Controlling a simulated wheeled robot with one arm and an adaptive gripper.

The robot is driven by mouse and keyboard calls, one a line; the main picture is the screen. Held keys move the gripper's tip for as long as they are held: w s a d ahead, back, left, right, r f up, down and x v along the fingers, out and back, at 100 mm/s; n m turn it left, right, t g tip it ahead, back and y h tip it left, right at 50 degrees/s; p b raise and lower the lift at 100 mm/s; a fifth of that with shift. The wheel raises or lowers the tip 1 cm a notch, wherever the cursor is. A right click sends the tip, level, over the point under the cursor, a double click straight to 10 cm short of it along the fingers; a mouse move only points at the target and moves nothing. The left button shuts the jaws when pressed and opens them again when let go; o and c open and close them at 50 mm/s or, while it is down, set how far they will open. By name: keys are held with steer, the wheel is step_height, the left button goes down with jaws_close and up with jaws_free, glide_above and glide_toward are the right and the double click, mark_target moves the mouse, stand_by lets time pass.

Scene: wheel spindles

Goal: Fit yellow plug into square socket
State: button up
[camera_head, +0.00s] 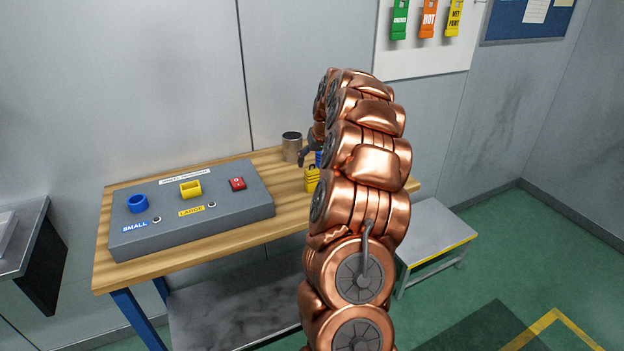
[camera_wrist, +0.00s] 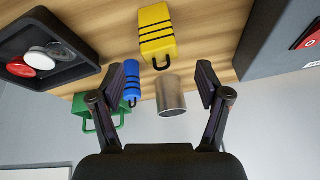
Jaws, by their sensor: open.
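The yellow plug (camera_wrist: 157,28), a block with black stripes and a black loop handle, is on the wooden table ahead of my gripper (camera_wrist: 163,75). My gripper is open with nothing held, and its fingers are apart from the plug. In the head view the yellow plug (camera_head: 312,181) is partly hidden by my arm, and one dark finger of my gripper (camera_head: 306,155) shows beside it. The yellow square socket (camera_head: 191,189) stands on the grey panel (camera_head: 240,209), behind the LARGE label. The wrist view does not show this socket.
A blue striped plug (camera_wrist: 131,84) and a metal cup (camera_wrist: 171,96) are close to my fingers. A green holder (camera_wrist: 84,112) and a black tray (camera_wrist: 88,67) with red and white discs lie left. The panel also bears a blue round socket (camera_head: 137,204) and a red switch (camera_head: 237,184).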

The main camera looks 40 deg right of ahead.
mark_target(312, 168)
steer(key=shift+p+x, duration=1.3)
steer(key=shift+x, duration=1.55)
steer(key=shift+c, duration=0.3)
steer(key=c, duration=1.2)
steer(key=shift+r, duration=0.1)
steer(key=shift+c, duration=0.2)
steer(key=shift+r+b, duration=1)
steer(key=shift+r, duration=0.75)
steer(key=s+a+r+b, duration=0.1)
steer(key=s+a+b, duration=0.3)
steer(key=s+a, duration=0.6)
steer(key=shift+s+a+r+b, duration=0.2)
steer(key=shift+s+a+b, duration=0.1)
steer(key=shift+a, duration=0.7)
